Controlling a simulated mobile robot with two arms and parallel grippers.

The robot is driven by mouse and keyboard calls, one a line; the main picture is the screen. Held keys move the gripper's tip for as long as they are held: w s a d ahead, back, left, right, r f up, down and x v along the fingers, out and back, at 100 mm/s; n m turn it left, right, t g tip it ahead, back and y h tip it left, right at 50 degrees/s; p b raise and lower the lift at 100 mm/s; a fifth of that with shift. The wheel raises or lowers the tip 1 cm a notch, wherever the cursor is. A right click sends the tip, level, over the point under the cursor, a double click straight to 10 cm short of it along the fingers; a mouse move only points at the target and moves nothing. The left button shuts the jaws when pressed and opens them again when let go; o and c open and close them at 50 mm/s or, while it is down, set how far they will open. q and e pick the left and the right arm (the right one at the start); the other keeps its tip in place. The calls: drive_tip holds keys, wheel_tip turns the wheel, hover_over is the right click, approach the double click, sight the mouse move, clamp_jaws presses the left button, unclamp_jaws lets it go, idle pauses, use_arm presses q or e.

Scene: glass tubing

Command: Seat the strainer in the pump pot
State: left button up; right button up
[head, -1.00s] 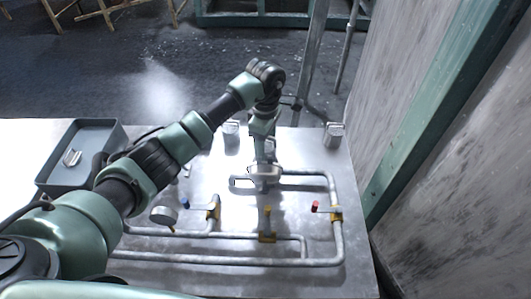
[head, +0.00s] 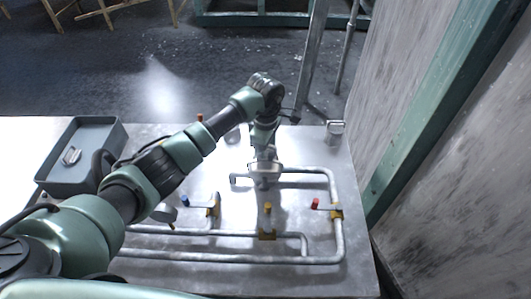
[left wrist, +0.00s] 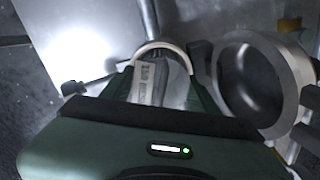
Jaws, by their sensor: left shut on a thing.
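My left gripper (head: 263,153) points down over the middle of the metal table, at the gap in the pipework. In the left wrist view it (left wrist: 165,78) is shut on the strainer, whose pale curved bail (left wrist: 160,46) arches between the fingers. The strainer's lower part is hidden by the gripper. The pump pot (left wrist: 287,72) shows in the left wrist view as a thick-rimmed round metal cup, open and empty inside, to the right of the fingers. The strainer is beside the pot's mouth, not in it. My right gripper is not in view.
Grey pipes (head: 230,259) run over the table's front and right. Valves with blue (head: 186,201), yellow (head: 268,207) and red (head: 315,204) handles stand up from them. A grey tray (head: 109,145) stands at left, a metal canister (head: 335,129) at back right.

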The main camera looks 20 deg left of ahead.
use_arm(q)
drive_tip(key=o, duration=1.2)
drive_tip(key=shift+s+f, duration=0.25)
drive_tip(key=shift+f, duration=0.2)
drive_tip(key=shift+o, duration=1.4)
drive_tip(key=shift+f, duration=0.2)
drive_tip(key=shift+r, duration=0.1)
drive_tip(key=shift+d+r+p, duration=0.1)
drive_tip(key=shift+r+p, duration=0.2)
drive_tip(key=shift+p, duration=0.1)
drive_tip(key=shift+r+p, duration=0.45)
drive_tip(key=shift+p, duration=0.05)
drive_tip(key=r, duration=0.4)
drive_tip(key=r+b, duration=0.1)
drive_tip(key=r, duration=0.7)
drive_tip(key=shift+w+b, duration=0.25)
drive_tip(key=shift+b, duration=0.15)
